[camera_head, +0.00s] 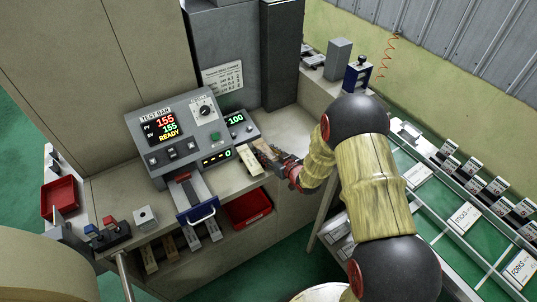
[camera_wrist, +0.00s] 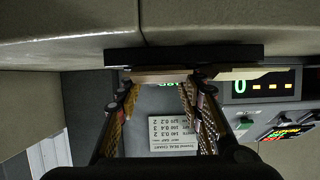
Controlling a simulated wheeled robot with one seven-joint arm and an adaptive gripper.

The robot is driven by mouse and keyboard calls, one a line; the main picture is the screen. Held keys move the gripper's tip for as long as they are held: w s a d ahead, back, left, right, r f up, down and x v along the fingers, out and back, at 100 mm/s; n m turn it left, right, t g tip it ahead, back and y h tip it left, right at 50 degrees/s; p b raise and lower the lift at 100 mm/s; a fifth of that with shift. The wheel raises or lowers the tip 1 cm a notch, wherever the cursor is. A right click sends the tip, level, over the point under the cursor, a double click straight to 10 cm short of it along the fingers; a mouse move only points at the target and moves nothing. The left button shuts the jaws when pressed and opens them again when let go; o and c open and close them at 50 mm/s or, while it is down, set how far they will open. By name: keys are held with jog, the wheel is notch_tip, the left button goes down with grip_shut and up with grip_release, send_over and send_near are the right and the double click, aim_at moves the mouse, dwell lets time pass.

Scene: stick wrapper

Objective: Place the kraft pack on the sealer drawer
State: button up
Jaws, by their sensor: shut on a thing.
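My gripper (camera_head: 277,161) is at the worktop right of the sealer and is shut on a narrow brown kraft pack (camera_wrist: 160,76). The wrist view shows the pack edge-on between the fingertips (camera_wrist: 164,87); in the head view the fingers partly hide it. A cream strip (camera_head: 252,163) lies just left of my gripper, and its edge shows in the wrist view (camera_wrist: 236,74). The sealer drawer (camera_head: 188,192) sticks out below the sealer (camera_head: 178,135), with a blue handle (camera_head: 202,215). The drawer is left of and nearer than my gripper.
The sealer display reads 155 and READY. A red bin (camera_head: 247,207) sits below the worktop, and another (camera_head: 61,196) stands at far left. Several strips lie on the lower shelf. A dark column (camera_head: 282,55) rises behind the worktop. A conveyor with trays (camera_head: 465,217) runs at right.

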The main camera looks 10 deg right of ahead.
jog(key=shift+r, duration=0.1)
jog(key=o, duration=0.4)
jog(key=shift+f, duration=0.2)
jog(key=shift+o, duration=0.9)
jog(key=shift+r, duration=0.1)
